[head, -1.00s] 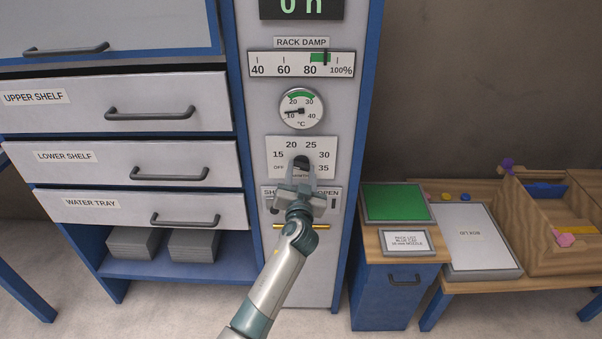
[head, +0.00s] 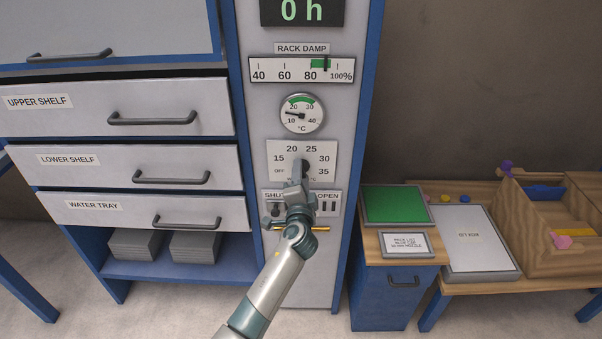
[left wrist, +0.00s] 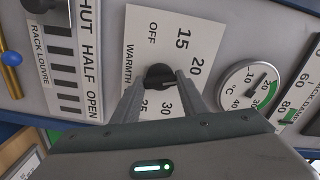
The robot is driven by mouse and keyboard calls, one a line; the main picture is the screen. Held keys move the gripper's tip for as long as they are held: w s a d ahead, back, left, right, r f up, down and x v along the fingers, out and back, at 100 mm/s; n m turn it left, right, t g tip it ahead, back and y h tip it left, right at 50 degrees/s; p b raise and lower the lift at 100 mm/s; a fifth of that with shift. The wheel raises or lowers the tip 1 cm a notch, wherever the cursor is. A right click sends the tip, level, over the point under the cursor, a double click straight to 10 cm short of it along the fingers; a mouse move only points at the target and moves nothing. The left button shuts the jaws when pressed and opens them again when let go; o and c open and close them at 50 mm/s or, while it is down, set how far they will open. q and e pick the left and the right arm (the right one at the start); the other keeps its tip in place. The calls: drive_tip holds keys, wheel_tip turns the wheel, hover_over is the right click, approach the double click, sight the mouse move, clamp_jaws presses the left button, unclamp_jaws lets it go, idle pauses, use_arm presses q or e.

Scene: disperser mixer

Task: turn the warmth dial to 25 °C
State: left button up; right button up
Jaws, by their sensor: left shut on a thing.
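The warmth dial is a black knob (left wrist: 160,76) on a white plate (head: 276,150) marked OFF, 15, 20, 25, 30 and 35. My left gripper (head: 302,172) reaches up to it from below and covers most of the knob in the head view. In the left wrist view the two fingers (left wrist: 163,82) are shut on the knob, one on each side. I cannot tell exactly which mark the knob points to. My right gripper is not in view.
Above the plate is a round °C gauge (head: 302,114), its needle low near 10. Below is the louvre plate (head: 329,195) marked SHUT to OPEN, with a brass bar (head: 318,229) under it, close to my wrist. Drawers with handles (head: 152,118) stand left, a low cabinet (head: 395,290) right.

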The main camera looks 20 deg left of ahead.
use_arm(q)
drive_tip(key=m+p, duration=0.3)
drive_tip(key=m, duration=0.4)
drive_tip(key=shift+m, duration=0.4)
idle(0.3)
drive_tip(key=o, duration=1)
drive_tip(key=shift+o, duration=0.2)
drive_tip(key=shift+s, duration=0.1)
drive_tip(key=b+v, duration=0.3)
drive_tip(key=v, duration=1.4)
drive_tip(key=shift+d, duration=0.15)
drive_tip(key=shift+s, duration=0.1)
